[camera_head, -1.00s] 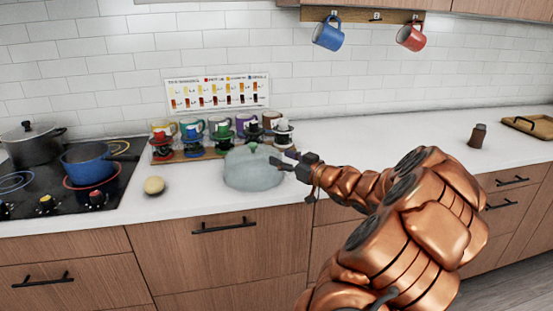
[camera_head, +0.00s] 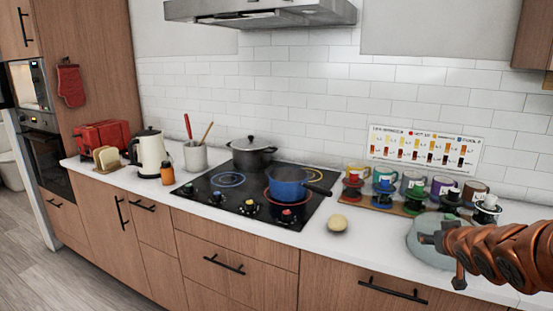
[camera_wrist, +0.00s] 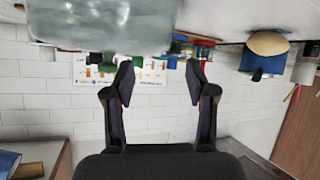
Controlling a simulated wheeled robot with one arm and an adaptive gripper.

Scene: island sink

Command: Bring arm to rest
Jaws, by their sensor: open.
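My gripper (camera_head: 440,240) is at the right edge of the head view, with my copper arm reaching in from the right. It overlaps a pale grey-green translucent dome (camera_head: 417,243) on the counter; I cannot tell whether they touch. In the wrist view, which looks upside down, my gripper (camera_wrist: 160,80) has its two dark fingers spread, with nothing between them. The dome (camera_wrist: 100,28) fills the upper left there, apart from the fingers. Much of my arm lies outside the head view.
A cooktop (camera_head: 225,207) holds a blue pan (camera_head: 288,187) and a dark pot (camera_head: 250,153). A pale round item (camera_head: 337,222) lies beside it. Several mugs and drippers stand behind the dome on a wooden board (camera_head: 392,207). A kettle (camera_head: 150,153) and red toaster (camera_head: 102,136) stand left.

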